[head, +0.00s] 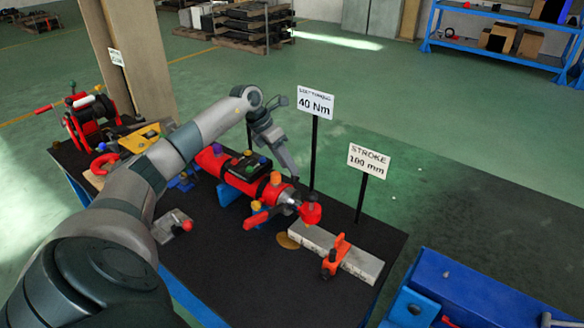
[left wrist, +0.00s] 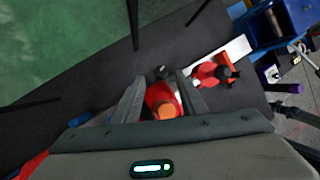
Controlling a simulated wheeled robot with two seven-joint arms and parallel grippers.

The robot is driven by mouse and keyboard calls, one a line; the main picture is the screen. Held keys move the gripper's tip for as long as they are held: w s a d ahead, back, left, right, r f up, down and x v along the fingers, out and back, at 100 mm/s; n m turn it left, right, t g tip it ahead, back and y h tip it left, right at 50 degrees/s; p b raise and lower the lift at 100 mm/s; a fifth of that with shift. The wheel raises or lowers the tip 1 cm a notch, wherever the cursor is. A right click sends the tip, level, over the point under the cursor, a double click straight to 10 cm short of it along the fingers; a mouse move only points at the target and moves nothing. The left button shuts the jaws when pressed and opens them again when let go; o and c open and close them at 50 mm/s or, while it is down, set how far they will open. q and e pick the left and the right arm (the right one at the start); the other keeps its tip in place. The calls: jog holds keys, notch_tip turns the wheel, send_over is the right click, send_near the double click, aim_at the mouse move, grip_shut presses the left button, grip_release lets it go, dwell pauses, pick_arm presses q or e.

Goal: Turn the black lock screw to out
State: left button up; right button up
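The red cylinder tool (head: 240,178) lies on the dark table, with coloured knobs and a red end piece (head: 311,212). An orange-red clamp (head: 335,257) on the grey bar (head: 360,262) carries a small dark knob (head: 327,274). In the left wrist view a black knob (left wrist: 230,73) shows at the clamp. I cannot tell for sure which dark part is the lock screw. My left gripper (head: 290,162) is above the cylinder tool. In the left wrist view its fingers (left wrist: 162,78) are apart, with a red part and orange knob (left wrist: 166,109) seen between them. My right gripper is out of view.
Two sign posts, "40 Nm" (head: 315,102) and "STROKE 180 mm" (head: 368,160), stand behind the tool. A red winch-like device (head: 92,115) is at the table's left end. A blue box (head: 470,290) stands at front right.

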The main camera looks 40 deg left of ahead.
aim_at(295, 179)
pick_arm(q)
jog(key=shift+p+x, duration=0.45)
jog(key=shift+x, duration=1.45)
grip_shut()
